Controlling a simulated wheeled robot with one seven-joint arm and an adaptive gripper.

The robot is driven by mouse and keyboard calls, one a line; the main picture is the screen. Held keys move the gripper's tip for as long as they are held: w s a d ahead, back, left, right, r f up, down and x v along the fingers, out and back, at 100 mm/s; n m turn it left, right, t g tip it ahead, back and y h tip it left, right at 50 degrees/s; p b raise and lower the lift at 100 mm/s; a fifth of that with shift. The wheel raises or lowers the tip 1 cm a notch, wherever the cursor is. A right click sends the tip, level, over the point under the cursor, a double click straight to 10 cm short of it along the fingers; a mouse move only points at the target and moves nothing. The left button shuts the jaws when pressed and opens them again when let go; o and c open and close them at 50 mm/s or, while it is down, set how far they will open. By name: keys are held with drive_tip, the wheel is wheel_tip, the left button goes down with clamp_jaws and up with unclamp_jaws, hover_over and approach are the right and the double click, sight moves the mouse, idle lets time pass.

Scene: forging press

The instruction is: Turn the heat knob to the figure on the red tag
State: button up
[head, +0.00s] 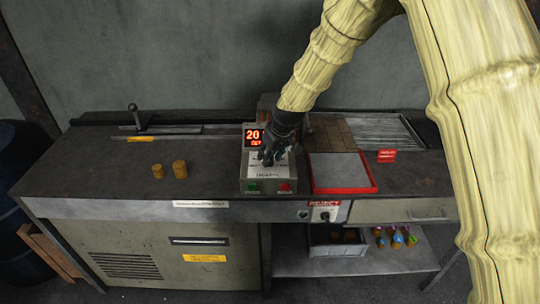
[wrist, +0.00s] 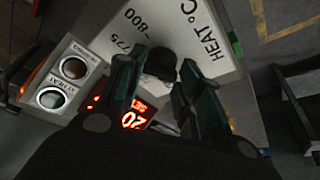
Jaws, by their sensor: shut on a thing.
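The heat knob (wrist: 160,62) is dark and round on a pale panel (wrist: 205,35) marked "HEAT °C", with 775 and 800 on its scale. My gripper (wrist: 164,72) has one finger on each side of the knob and is shut on it. In the head view my gripper (head: 268,157) is over the control box (head: 256,170) and hides the knob. The knob's pointer cannot be made out. A red display (head: 254,137) reads 20 in its upper line. A small red tag (head: 386,156) stands on the bench at right; its figure is too small to read.
A red-rimmed tray (head: 345,190) sits right of the control box. Green (head: 252,187) and red (head: 285,187) buttons are on the box's front. Two orange-brown billets (head: 180,169) stand at left on the bench (head: 100,175). Two round lamps (wrist: 74,68) show beside the display in the wrist view.

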drive_tip(key=n+y, duration=0.1)
drive_tip(key=n, duration=0.2)
drive_tip(key=shift+w+d+n+g, duration=0.1)
drive_tip(key=shift+w+n+g, duration=0.05)
drive_tip(key=shift+n+g, duration=0.2)
drive_tip(key=shift+w+n+g+y+b, duration=0.1)
drive_tip(key=shift+n+g+y+b, duration=0.35)
drive_tip(key=shift+n, duration=1)
drive_tip(key=shift+r, duration=0.1)
drive_tip(key=o, duration=1)
drive_tip(key=v, duration=1.2)
drive_tip(key=shift+w, duration=0.2)
